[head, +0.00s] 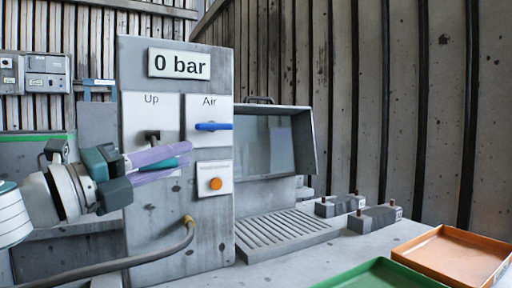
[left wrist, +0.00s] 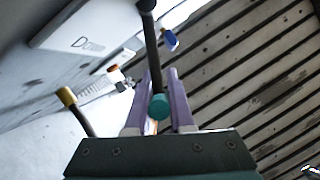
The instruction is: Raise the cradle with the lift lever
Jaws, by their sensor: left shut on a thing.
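The lift lever (left wrist: 152,60) is a dark rod with a teal knob (left wrist: 158,106) at its end. It sits on the grey control panel (head: 178,245), and its dark mount (head: 152,136) shows under the word "Up" in the head view. My left gripper (head: 184,155) has purple fingers and is shut on the lever. In the left wrist view the fingers (left wrist: 157,98) lie on both sides of the rod and knob. A plate there reads partly "Do", the rest cut off. I cannot make out the cradle with certainty. My right gripper is not in view.
The panel has a "0 bar" display (head: 179,64), a blue air handle (head: 213,126) close right of my fingers and an orange button (head: 216,184). A hose (head: 150,258) runs below. A screened booth (head: 312,140), green tray (head: 380,275) and orange tray (head: 455,258) stand to the right.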

